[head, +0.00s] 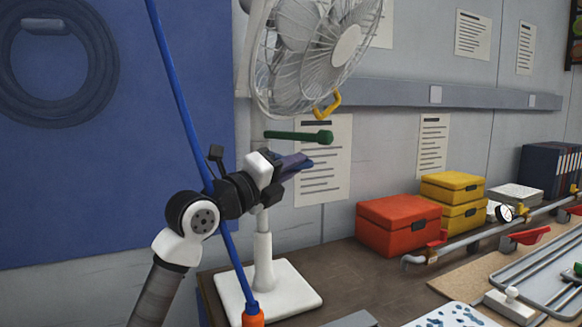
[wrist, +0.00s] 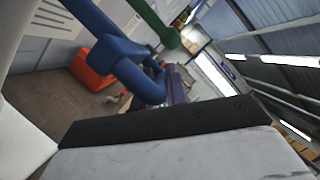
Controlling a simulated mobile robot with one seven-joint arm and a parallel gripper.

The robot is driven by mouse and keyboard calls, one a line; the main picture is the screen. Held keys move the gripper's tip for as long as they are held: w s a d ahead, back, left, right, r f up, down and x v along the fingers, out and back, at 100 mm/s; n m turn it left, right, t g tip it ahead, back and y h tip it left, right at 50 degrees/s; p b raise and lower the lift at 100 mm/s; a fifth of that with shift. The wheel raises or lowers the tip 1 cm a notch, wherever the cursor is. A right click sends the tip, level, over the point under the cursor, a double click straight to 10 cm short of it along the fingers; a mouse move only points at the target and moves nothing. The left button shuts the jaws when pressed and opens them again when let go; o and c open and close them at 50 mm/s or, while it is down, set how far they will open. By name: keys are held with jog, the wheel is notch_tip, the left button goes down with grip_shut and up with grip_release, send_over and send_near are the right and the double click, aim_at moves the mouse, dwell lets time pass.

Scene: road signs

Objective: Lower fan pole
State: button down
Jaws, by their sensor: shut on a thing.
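The white fan (head: 305,50) stands at the back, its head in a wire cage with a bent yellow handle (head: 328,107) below. Its white pole (head: 263,248) rises from a square white base (head: 268,292) on the bench; my gripper hides the upper pole. A green lever (head: 300,136) with a rounded end sticks out right above my gripper, and shows in the wrist view (wrist: 150,20). My gripper (head: 300,164) is at the pole below this lever. Its purple fingers are shut on a bent blue handle (wrist: 120,60); the exact contact is partly hidden.
A red box (head: 398,224), yellow boxes (head: 452,187) and a grey pipe (head: 470,238) lie right. Wall behind carries a grey rail (head: 400,94). Brown bench between base and red box is clear.

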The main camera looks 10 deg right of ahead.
notch_tip(320, 180, down, 14)
jog(key=b, duration=0.7)
jog(key=shift+r+b, duration=0.2)
jog(key=shift+b, duration=0.1)
jog(key=c, duration=1.4)
grip_release()
jog(key=b+v, duration=0.2)
jog(key=v, duration=1.1)
jog(key=shift+s+a, duration=0.25)
jog(key=shift+a, duration=0.05)
jog(key=shift+f, duration=0.1)
jog(key=shift+c, duration=0.4)
